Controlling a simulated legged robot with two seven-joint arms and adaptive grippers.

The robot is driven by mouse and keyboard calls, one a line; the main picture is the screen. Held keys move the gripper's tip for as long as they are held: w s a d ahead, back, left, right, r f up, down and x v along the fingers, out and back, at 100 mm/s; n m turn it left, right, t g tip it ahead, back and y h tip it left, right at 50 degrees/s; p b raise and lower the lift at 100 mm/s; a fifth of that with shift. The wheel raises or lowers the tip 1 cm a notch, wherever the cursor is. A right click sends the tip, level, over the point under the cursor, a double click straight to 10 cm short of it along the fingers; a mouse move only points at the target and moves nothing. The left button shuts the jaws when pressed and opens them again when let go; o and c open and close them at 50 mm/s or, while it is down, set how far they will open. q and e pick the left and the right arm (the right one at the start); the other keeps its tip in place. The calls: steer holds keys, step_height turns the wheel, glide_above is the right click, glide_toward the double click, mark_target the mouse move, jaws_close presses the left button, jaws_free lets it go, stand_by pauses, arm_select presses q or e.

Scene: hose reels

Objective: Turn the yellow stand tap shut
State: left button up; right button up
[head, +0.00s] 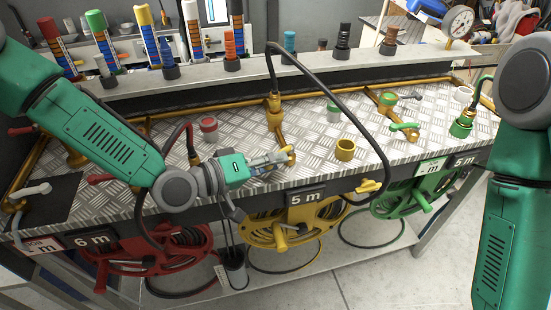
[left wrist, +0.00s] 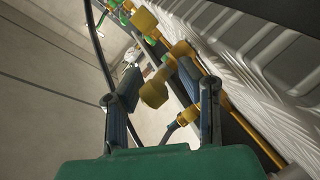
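The yellow stand tap (head: 274,112) rises from the bench's checker plate in the middle of the head view, with a black hose arching from its top. A yellow end piece (head: 291,155) shows low beside it, at my left gripper's tips. My left gripper (head: 279,160) is just in front of the tap, pointing right. In the left wrist view my left gripper (left wrist: 158,95) has its fingers apart, with a yellow knob (left wrist: 153,92) showing between them. I cannot tell whether the fingers touch it. My right gripper is out of view; only the arm shows.
A yellow hose reel (head: 290,226) hangs below, marked 5 m, between a red reel (head: 150,250) and a green reel (head: 410,195). A loose yellow cup (head: 345,150) stands right of the tap. A green tap (head: 461,126) stands farther right. The black hose arches over the plate.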

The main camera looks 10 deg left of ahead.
arm_select(q)
steer(key=shift+w+a+r, duration=0.1)
steer(key=shift+r, duration=0.05)
steer(key=shift+a, duration=0.1)
steer(key=v, duration=1.2)
